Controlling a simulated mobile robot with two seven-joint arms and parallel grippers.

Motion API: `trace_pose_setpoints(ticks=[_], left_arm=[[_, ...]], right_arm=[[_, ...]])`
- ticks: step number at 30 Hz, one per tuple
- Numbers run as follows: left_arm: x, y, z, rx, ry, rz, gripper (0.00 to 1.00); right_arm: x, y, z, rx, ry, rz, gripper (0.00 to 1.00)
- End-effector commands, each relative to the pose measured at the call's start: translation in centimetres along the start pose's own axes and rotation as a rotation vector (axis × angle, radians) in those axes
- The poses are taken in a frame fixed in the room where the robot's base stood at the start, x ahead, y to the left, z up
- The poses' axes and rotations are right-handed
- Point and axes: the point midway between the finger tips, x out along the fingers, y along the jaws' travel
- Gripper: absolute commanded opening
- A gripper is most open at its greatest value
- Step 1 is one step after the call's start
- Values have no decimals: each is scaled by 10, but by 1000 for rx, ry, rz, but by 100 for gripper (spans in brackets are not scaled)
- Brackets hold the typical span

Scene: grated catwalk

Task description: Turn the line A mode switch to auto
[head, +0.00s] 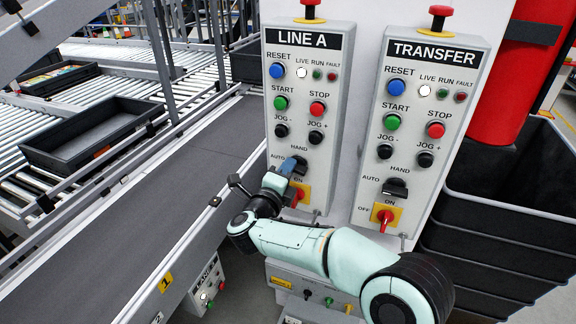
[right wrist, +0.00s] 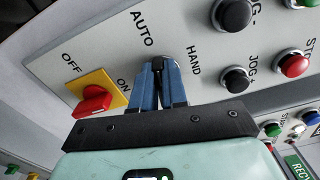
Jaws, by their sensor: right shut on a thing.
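The LINE A panel (head: 328,60) stands upright in the middle of the head view. Its black mode switch (head: 299,164) sits low on the panel, between the AUTO and HAND labels. My right gripper (head: 288,167) reaches it from the lower left, its blue fingers shut on the switch knob. In the right wrist view, the fingers (right wrist: 158,84) close around the dark knob (right wrist: 157,63), with AUTO to the upper left and HAND to the right. The fingers hide much of the knob, so I cannot tell which label it points to. My left gripper is not in view.
Just below the switch is a red on/off knob on a yellow plate (right wrist: 97,97). The similar TRANSFER panel (head: 430,95) stands to the right, beside black stacked bins (head: 510,215). A conveyor belt (head: 130,195) runs along the left, with a black tray (head: 95,135) beyond it.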

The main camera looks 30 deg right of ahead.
Motion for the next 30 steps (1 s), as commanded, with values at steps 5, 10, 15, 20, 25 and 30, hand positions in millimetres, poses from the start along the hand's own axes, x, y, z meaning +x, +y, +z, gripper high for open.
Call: trace_pose_setpoints(ticks=[5,10,15,20,25,30], left_arm=[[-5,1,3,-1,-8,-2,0],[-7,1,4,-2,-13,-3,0],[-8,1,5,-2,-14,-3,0],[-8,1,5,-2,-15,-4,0],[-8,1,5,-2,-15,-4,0],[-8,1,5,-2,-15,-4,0]], right_arm=[[1,-1,0,-103,2,-4,0],[1,0,-1,-168,2,-5,0],[1,0,-1,-200,2,-5,0],[1,1,-1,-210,2,-5,0],[1,1,-1,-210,2,-6,0],[1,1,-1,-210,2,-6,26]])
